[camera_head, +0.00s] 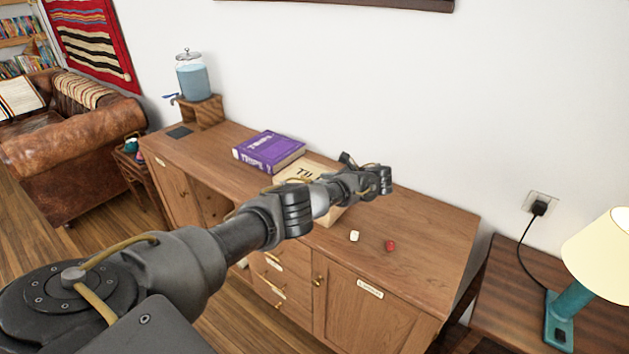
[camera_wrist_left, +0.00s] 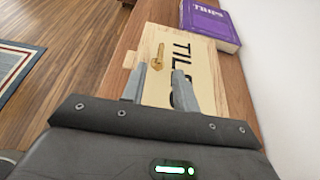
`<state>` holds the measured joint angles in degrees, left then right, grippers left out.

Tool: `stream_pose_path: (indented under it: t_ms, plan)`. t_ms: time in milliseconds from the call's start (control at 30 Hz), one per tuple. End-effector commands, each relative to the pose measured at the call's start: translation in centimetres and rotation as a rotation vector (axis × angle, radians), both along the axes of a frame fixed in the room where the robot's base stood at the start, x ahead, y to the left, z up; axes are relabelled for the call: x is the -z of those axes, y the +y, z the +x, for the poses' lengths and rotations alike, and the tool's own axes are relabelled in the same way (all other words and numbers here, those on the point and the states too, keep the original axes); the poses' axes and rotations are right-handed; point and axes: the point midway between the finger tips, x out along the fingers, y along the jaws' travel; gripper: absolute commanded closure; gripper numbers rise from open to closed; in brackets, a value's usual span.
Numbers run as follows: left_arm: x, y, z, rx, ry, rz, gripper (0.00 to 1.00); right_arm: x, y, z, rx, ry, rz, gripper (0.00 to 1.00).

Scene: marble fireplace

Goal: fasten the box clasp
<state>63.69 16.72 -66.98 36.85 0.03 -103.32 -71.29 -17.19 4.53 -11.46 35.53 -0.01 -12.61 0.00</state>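The pale wooden box with dark lettering on its lid (camera_head: 292,173) lies on the cabinet top, partly hidden behind my left arm in the head view. In the left wrist view the box (camera_wrist_left: 205,68) fills the middle, and a small brass clasp (camera_wrist_left: 158,57) shows near its left edge. My left gripper (camera_wrist_left: 160,82) is open, with its two fingers apart and the clasp showing beyond and between the tips, not gripped. In the head view the left gripper (camera_head: 355,180) is over the box's right part; its fingertips are hard to make out. My right gripper is not in view.
A purple book (camera_head: 270,151) lies beside the box, also seen in the wrist view (camera_wrist_left: 210,22). A cream die (camera_head: 354,236) and a red die (camera_head: 390,245) lie on the cabinet (camera_head: 435,225). A drink dispenser (camera_head: 192,78) stands at the far left; the wall runs behind.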

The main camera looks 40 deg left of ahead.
Motion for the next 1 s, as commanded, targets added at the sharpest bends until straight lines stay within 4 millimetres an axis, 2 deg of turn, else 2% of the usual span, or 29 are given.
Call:
stream_pose_path:
  t_ms: [133, 333, 1000]
  plan:
    - [-0.9, -2.7, 0.1, 0.003, 0.0, -0.002, 0.7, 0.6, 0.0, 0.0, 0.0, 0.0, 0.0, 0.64]
    - [-1.8, -4.7, 0.2, 0.001, 0.0, 0.0, 0.7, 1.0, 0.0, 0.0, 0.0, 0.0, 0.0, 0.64]
    - [-2.1, -5.1, 0.2, -0.001, 0.001, 0.0, 0.7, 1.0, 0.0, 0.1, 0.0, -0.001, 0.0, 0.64]
